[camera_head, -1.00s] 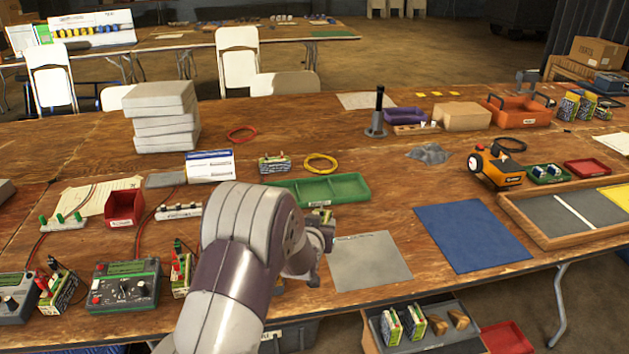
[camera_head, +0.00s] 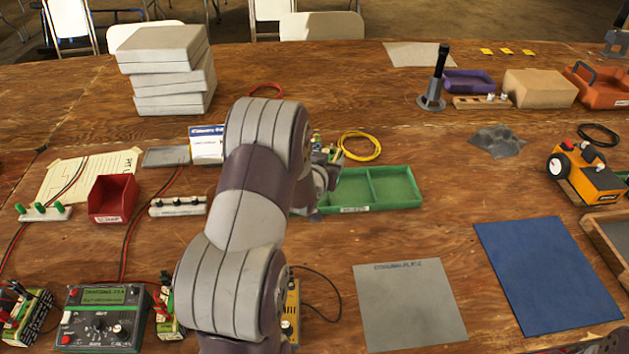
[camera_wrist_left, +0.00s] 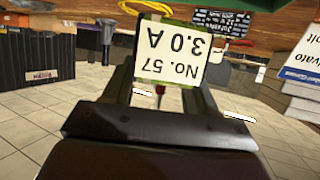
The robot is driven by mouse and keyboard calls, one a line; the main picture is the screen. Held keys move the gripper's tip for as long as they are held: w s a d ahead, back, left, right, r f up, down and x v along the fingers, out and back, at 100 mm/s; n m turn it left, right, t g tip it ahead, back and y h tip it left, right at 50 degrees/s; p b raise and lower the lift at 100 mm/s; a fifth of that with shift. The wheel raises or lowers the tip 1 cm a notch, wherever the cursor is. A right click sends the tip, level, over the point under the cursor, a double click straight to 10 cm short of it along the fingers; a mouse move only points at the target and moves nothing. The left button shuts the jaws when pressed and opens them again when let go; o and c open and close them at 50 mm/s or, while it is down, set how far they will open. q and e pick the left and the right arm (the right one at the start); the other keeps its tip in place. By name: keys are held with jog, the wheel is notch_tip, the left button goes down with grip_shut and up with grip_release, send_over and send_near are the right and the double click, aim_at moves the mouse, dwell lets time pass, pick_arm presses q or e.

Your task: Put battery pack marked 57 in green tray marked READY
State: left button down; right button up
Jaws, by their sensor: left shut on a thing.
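The battery pack marked 57 (camera_wrist_left: 174,52) shows its white label, upside down, in the left wrist view. My left gripper (camera_wrist_left: 158,92) is shut on it, with a finger on each side. In the head view my left gripper (camera_head: 324,180) is at the left end of the green tray (camera_head: 412,203). My arm hides that end and most of the held pack. The tray has dividers and a small white front label too small to read. The visible compartments look empty. I cannot tell whether the pack is over the tray or beside it. My right gripper is not in view.
A grey mat (camera_head: 410,305) and a blue mat (camera_head: 546,275) lie in front and right. A red bin (camera_head: 112,198) and a meter (camera_head: 103,316) stand left.

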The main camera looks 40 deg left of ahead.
pick_arm(q)
jog(key=s+a+f, duration=0.2)
jog(key=a, duration=0.1)
jog(key=s+a+f, duration=0.1)
jog(key=shift+a+f, duration=0.2)
jog(key=shift+a, duration=0.15)
notch_tip(320, 180, down, 4)
jog(key=shift+b, duration=0.3)
jog(key=shift+r, duration=0.1)
jog(key=shift+c, duration=1.6)
grip_release()
jog(key=shift+s+f, duration=0.1)
jog(key=shift+f, duration=0.15)
jog(key=shift+r, duration=0.35)
jog(key=p+v, duration=0.1)
jog(key=v, duration=1.1)
jog(key=shift+f, duration=0.2)
